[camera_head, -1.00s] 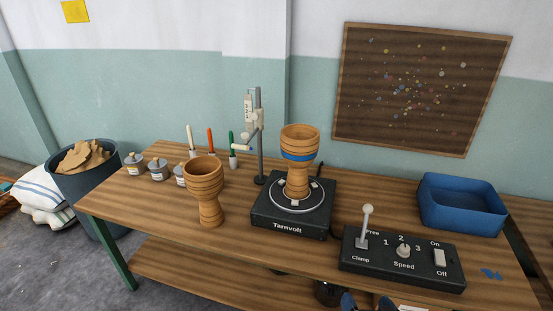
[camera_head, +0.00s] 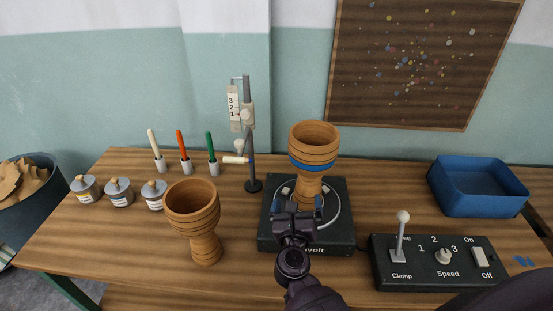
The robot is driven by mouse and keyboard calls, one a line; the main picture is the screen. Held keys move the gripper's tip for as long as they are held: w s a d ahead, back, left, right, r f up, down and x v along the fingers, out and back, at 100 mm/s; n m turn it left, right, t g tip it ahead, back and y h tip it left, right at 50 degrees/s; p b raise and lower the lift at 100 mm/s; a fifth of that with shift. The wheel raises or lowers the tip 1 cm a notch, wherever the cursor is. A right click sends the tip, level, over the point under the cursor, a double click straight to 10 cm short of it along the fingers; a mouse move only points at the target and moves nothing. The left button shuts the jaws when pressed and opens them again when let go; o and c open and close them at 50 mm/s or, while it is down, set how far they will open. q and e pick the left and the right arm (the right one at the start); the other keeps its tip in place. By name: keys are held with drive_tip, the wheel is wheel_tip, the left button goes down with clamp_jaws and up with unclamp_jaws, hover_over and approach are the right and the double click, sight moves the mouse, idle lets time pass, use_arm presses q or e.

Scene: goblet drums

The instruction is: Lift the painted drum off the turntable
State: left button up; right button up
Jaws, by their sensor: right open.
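The painted drum (camera_head: 314,145), wooden and goblet-shaped with a blue band below its bowl, stands upright on the turntable (camera_head: 340,236). The turntable is a dark square box with a pale ring on top. My right gripper (camera_head: 299,207) is open in front of the drum's lower stem and hides part of it and part of the turntable's label. I cannot tell whether the fingers are around the stem or only in front of it. A second drum (camera_head: 194,208) without a band stands on the table to the left. My left gripper is not in view.
A control box (camera_head: 437,262) with a clamp lever (camera_head: 400,235) stands right of the turntable. A metal stand (camera_head: 251,140) with a scale is behind left. Several jars (camera_head: 119,192) and coloured brushes (camera_head: 183,146) are at left. A blue tray (camera_head: 480,190) is at right.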

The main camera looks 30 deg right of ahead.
sight(309, 181)
drive_tip(key=d+m, duration=0.1)
drive_tip(key=w+d+m, duration=0.1)
drive_tip(key=d+m, duration=0.1)
drive_tip(key=w+d+m+g+h, duration=0.1)
drive_tip(key=shift+w+d+f, duration=0.2)
drive_tip(key=shift+x, duration=0.75)
drive_tip(key=x, duration=0.3)
drive_tip(key=shift+w+d+r+p, duration=0.1)
drive_tip(key=shift+w+r+p, duration=0.05)
drive_tip(key=shift+r+p, duration=0.2)
drive_tip(key=shift+w+d, duration=0.4)
drive_tip(key=shift+w, duration=0.05)
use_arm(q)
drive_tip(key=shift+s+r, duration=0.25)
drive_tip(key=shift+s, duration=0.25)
use_arm(e)
drive_tip(key=shift+c, duration=0.3)
